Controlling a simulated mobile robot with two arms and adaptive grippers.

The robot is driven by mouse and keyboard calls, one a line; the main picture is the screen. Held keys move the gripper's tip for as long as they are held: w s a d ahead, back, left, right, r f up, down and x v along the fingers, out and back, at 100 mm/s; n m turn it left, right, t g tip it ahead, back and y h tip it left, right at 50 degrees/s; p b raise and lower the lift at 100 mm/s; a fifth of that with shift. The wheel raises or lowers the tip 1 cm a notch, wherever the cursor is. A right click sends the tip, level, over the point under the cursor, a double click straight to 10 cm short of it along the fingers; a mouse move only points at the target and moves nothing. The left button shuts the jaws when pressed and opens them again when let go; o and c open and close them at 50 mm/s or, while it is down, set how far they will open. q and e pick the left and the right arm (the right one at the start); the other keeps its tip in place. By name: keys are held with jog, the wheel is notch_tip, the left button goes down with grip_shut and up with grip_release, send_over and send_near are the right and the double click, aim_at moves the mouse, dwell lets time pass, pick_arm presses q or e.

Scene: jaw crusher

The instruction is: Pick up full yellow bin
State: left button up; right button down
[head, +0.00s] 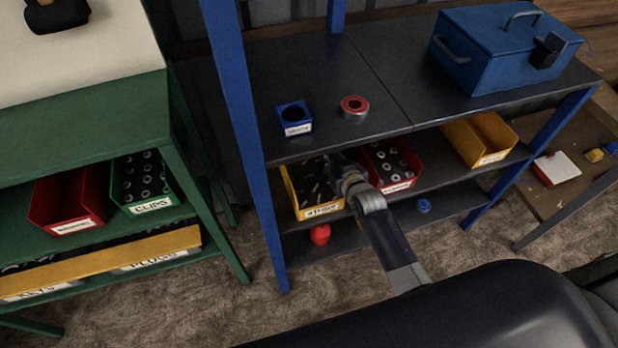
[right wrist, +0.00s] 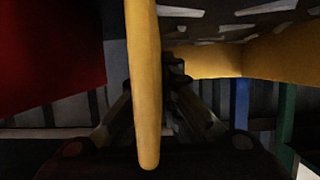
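The full yellow bin (head: 322,211) stands on the middle shelf of the blue rack, with dark pieces inside and a label on its front. My right gripper (head: 340,170) is at its right side, partly over its rim. In the right wrist view a yellow bin wall (right wrist: 146,90) runs upright close to the camera, with the fingers (right wrist: 165,90) on both sides of it. The wall hides part of the fingers, so I cannot tell whether they press on it. My left gripper is not in view.
A red bin (head: 411,176) with round parts stands close on the right. A seemingly empty yellow bin (head: 487,158) stands farther right. The rack's blue post (head: 243,110) is left of the full bin, and the upper shelf (head: 330,70) is above. A green rack (head: 190,175) stands at left.

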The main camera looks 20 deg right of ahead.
jog(key=shift+w+r, duration=0.15)
jog(key=shift+r, duration=0.05)
jog(key=shift+r, duration=0.1)
